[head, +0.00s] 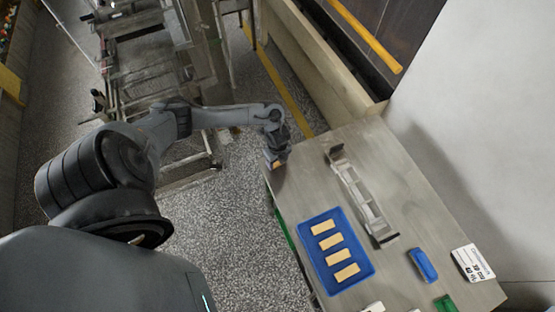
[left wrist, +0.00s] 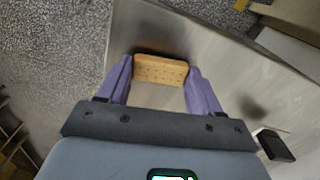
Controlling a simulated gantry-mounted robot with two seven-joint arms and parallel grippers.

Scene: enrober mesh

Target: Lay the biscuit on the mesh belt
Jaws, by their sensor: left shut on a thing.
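A long narrow metal frame (head: 358,192) with dark ends, which looks like the mesh belt, lies on the table to the right of the gripper. No biscuit shows on it. My right gripper is out of view.
A blue tray (head: 363,270) with several biscuits in a row stands below the metal frame. A blue object (head: 422,265), a green object (head: 444,303) and a white printed card (head: 472,263) lie to the right. The tabletop (head: 305,185) between gripper and frame is clear.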

